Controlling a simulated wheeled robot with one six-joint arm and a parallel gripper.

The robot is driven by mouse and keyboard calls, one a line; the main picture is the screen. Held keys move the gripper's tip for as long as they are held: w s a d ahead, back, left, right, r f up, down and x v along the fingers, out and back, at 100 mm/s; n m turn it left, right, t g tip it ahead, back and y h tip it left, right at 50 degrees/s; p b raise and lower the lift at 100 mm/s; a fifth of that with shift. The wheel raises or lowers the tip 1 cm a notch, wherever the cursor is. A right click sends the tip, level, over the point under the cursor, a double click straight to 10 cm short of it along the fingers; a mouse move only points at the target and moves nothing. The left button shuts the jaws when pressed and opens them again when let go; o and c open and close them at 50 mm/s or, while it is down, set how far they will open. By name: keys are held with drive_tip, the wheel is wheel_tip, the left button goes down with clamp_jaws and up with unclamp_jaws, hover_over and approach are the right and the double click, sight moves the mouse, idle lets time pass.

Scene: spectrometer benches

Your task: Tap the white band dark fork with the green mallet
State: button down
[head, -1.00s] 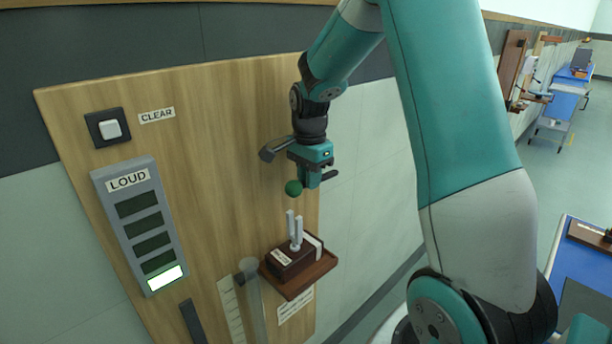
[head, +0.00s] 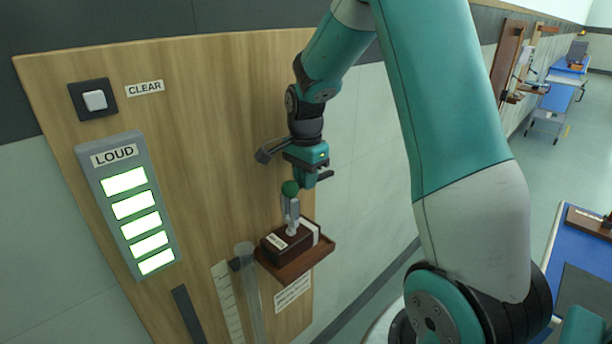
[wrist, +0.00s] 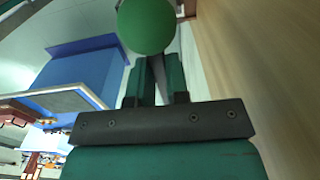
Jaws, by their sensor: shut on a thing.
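The tuning fork (head: 292,217) stands upright on a dark brown box (head: 287,243) with a white band (head: 309,230) at its right end. The box sits on a small wooden shelf on the panel. My gripper (head: 308,178) is shut on the green mallet, whose round green head (head: 290,188) is at the top of the fork's prongs and appears to touch them. The mallet head also fills the top of the wrist view (wrist: 146,25), where its handle lies between my fingers. The fork is not visible in the wrist view.
The LOUD meter (head: 127,205) on the wooden panel has all its bars lit. A white switch (head: 95,100) labelled CLEAR is above it. A clear tube (head: 250,290) stands left of the shelf. A blue bench (head: 580,235) is at the right.

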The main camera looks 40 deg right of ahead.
wheel_tip(320, 180, up, 7)
drive_tip(key=p, duration=0.5)
drive_tip(key=shift+p, duration=0.35)
drive_tip(key=shift+f, duration=0.15)
